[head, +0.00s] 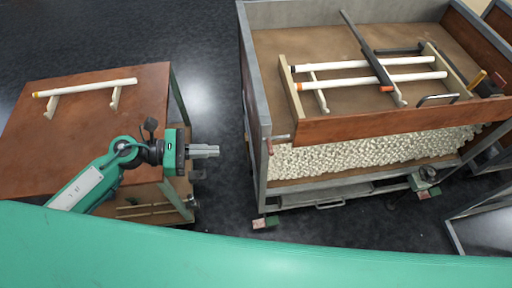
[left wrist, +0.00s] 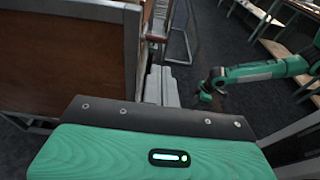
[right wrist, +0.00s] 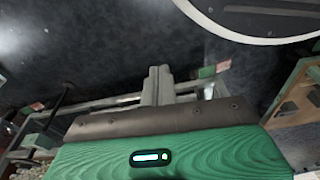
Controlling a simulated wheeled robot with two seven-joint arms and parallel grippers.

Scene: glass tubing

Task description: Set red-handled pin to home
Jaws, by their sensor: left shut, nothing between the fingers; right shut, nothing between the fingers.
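A small red handle (head: 270,146), which looks like the pin's, sits at the front left corner of the cart, beside a short grey pin (head: 279,137). A small red spot (left wrist: 156,38) beyond my fingers in the left wrist view may be the same handle. My left gripper (head: 217,151) is shut and empty, pointing right at that corner with a clear gap; its fingers also show in the left wrist view (left wrist: 160,82). My right gripper (right wrist: 156,82) is shut and empty in the right wrist view, low near the cart's underside. The pin's seating is too small to tell.
The cart (head: 400,125) holds white tubes (head: 340,66) on racks and a dark bar (head: 367,50) across them. A wooden table (head: 90,110) at left carries another tube (head: 85,88). Dark floor lies between.

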